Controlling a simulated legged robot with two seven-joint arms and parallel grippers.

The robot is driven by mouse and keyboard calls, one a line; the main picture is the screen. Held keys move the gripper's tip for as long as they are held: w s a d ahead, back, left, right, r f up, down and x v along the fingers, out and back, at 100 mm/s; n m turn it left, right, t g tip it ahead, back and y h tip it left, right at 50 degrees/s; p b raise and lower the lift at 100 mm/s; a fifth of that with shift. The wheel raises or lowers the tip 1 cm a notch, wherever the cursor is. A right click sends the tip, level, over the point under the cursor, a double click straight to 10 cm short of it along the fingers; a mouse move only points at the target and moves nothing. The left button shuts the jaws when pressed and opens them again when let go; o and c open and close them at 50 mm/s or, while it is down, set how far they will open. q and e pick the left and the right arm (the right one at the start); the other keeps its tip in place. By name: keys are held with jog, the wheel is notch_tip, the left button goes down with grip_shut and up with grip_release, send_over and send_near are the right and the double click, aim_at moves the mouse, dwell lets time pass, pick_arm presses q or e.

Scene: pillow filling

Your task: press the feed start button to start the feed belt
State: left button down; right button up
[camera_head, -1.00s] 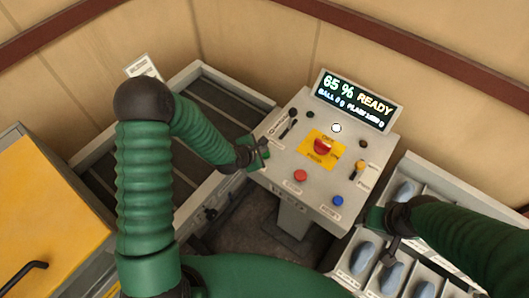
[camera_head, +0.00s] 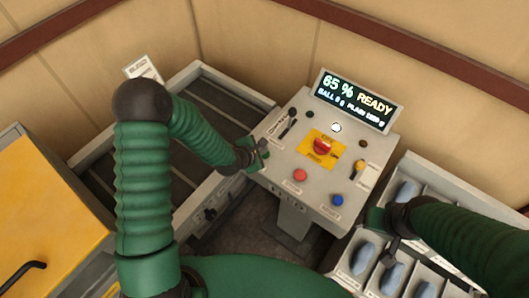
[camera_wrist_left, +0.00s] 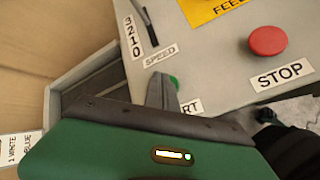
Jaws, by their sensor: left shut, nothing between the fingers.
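The grey control panel (camera_head: 285,165) stands in the middle of the head view. My left gripper (camera_head: 264,150) is shut and empty at the panel's left edge. The green start button (camera_wrist_left: 174,82) shows in the left wrist view, partly hidden behind my finger (camera_wrist_left: 160,92), with the end of its label, "RT", beside it. I cannot tell whether the finger touches the button. In the head view the gripper hides the button. The display (camera_head: 354,100) reads "65 % READY". My right gripper (camera_head: 388,235) is over the bins at the right; its jaws are unclear.
A red stop button (camera_head: 299,175), a blue reset button (camera_head: 337,200) and a red knob on a yellow plate (camera_head: 322,147) sit on the panel. A speed slider (camera_head: 288,128) is near my left gripper. A dark belt (camera_head: 215,105) lies left of the panel, grey bins (camera_head: 428,172) right.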

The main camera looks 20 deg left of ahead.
pick_arm(q)
jog(key=shift+d+f, duration=0.2)
jog(key=shift+f+b, duration=0.3)
jog(key=shift+b, duration=0.05)
dwell(0.5)
jog(key=shift+r+p, duration=0.75)
jog(key=shift+r, duration=0.2)
notch_tip(320, 180, up, 5)
jog(key=p, duration=0.4)
jog(key=shift+r, duration=0.1)
jog(key=shift+s+f, duration=0.1)
jog(key=shift+f, duration=0.1)
